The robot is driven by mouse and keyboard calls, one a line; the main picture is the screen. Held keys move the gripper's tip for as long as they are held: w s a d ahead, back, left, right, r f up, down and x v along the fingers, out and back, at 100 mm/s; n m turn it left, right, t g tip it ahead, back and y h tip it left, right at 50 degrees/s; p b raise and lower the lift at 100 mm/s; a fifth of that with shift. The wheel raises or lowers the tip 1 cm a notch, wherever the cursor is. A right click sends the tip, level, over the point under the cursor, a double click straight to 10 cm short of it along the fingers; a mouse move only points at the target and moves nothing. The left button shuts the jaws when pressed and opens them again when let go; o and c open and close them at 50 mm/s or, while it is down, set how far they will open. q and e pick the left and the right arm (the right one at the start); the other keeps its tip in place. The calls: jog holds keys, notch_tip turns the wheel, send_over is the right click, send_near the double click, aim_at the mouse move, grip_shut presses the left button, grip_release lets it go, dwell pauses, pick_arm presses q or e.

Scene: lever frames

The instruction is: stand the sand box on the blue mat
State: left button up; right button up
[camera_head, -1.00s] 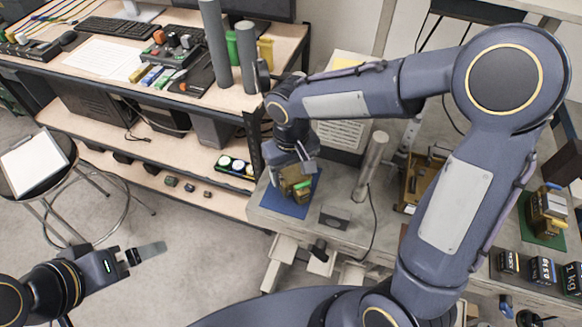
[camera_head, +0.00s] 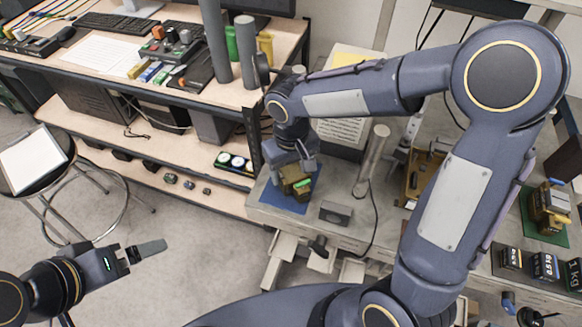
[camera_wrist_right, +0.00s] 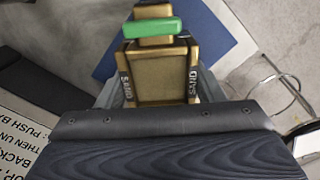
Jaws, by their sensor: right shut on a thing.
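The sand box (camera_head: 293,174) is a tan-gold box with a green part. In the right wrist view the sand box (camera_wrist_right: 162,75) shows dark SAND labels at its two side edges. My right gripper (camera_head: 296,164) is shut on it from above and hides part of it. The box is over the blue mat (camera_head: 276,200), which lies on the grey bench; the mat also shows in the right wrist view (camera_wrist_right: 214,28). I cannot tell whether the box touches the mat. My left gripper (camera_head: 150,250) is at lower left over the floor, seen edge-on, away from the box.
A grey block (camera_head: 335,213) and an upright metal cylinder (camera_head: 371,160) stand right of the mat. A similar tan box (camera_head: 550,203) stands on a green mat (camera_head: 540,230) at far right, with black weights (camera_head: 545,266) in front. A desk with tall grey posts (camera_head: 246,55) is left.

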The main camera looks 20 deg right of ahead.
jog(key=shift+f+b, duration=0.35)
jog(key=shift+f, duration=0.05)
jog(key=shift+s+f, duration=0.25)
jog(key=shift+f, duration=0.1)
grip_shut()
jog(key=o, duration=1.8)
grip_release()
jog(key=shift+w, duration=0.2)
